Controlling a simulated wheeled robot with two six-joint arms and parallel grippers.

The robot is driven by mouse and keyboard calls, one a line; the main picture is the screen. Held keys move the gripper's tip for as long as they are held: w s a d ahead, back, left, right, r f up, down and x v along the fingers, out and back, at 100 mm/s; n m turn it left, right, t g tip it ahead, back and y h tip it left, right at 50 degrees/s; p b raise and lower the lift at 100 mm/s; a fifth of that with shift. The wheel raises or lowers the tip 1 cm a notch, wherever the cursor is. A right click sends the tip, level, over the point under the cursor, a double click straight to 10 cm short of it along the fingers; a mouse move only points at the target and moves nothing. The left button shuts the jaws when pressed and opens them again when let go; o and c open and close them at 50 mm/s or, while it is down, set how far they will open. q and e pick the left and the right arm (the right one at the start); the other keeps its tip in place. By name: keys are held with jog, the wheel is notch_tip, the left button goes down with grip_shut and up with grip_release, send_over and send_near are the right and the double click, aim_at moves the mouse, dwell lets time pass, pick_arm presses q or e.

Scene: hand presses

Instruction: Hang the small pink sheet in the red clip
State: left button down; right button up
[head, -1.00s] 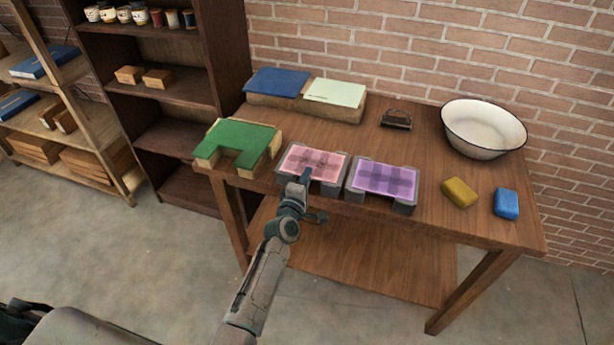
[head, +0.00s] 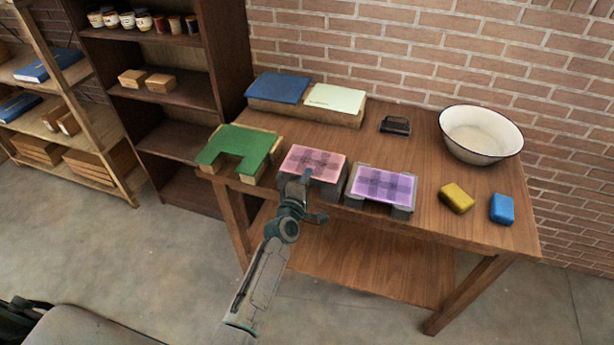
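The small pink sheet (head: 318,160), with a darker checked pattern, lies flat on a grey block stand near the table's front edge. My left gripper (head: 306,174) is at the front edge of the pink sheet; its fingers are small and partly hidden, so I cannot tell whether they are open, shut or touching the sheet. My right gripper is not in view. No red clip shows in this view.
A purple sheet (head: 384,185) on a similar stand is right of the pink one, a green sheet (head: 234,145) left. Behind are a blue sheet (head: 278,87), a pale sheet (head: 336,97) and a dark tool (head: 395,125). A white basin (head: 481,135), yellow block (head: 457,198) and blue block (head: 502,209) stand right.

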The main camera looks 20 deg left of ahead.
pick_arm(q)
jog(key=s+r+b, duration=0.1)
jog(key=s+r, duration=0.2)
jog(key=s, duration=1.8)
jog(key=shift+s+a+b, duration=0.35)
jog(key=shift+b, duration=0.05)
dwell(0.5)
